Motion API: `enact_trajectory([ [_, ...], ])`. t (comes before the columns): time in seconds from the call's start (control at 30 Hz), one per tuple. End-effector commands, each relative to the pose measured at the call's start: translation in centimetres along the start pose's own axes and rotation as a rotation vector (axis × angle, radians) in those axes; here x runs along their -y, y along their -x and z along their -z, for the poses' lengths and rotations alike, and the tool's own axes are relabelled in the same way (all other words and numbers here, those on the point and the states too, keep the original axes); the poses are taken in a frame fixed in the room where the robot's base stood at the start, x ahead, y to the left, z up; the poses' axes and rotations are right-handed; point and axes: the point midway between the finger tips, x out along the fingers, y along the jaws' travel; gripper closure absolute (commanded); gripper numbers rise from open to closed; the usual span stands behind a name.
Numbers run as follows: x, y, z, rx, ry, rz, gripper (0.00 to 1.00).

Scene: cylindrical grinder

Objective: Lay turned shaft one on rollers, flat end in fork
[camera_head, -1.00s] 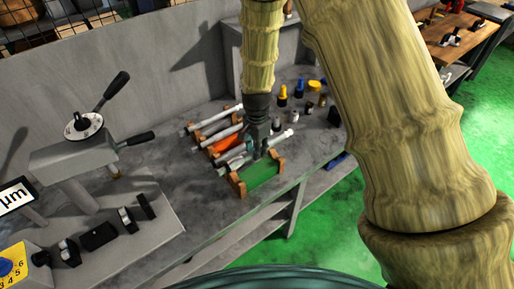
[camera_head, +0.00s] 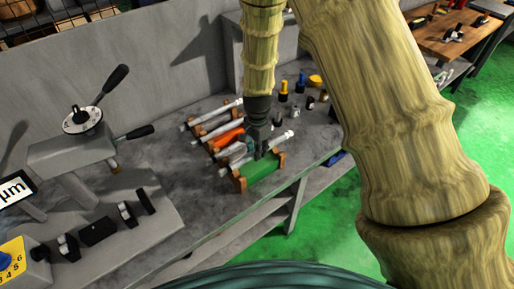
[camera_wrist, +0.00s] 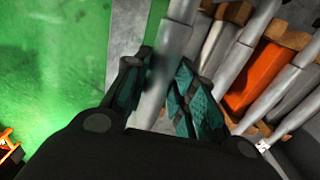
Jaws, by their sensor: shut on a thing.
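My gripper (camera_head: 260,153) points down over the rack of shafts on the grey bench and is shut on a grey turned shaft (camera_wrist: 176,38). In the head view this shaft (camera_head: 283,138) slants up to the right beside the green block (camera_head: 264,168), and my fingers hide its middle. In the wrist view it runs between the teal finger pads, with its lower part hidden by my gripper. I cannot tell whether it is clear of its brown supports (camera_head: 239,184). Rollers and a fork cannot be made out clearly.
Other shafts (camera_head: 212,122) lie close alongside on the rack, with an orange block (camera_head: 228,138) between them. Small coloured parts (camera_head: 299,84) stand behind. A grey machine with black levers (camera_head: 84,125) stands at left. The bench between is largely clear.

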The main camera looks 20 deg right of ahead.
Motion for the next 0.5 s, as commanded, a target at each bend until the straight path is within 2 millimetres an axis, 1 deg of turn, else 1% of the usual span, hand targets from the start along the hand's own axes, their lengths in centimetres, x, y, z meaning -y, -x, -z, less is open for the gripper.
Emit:
enact_trajectory([
  [0.5,0.1,-2.2,0.0,0.000,0.000,0.002,1.00],
])
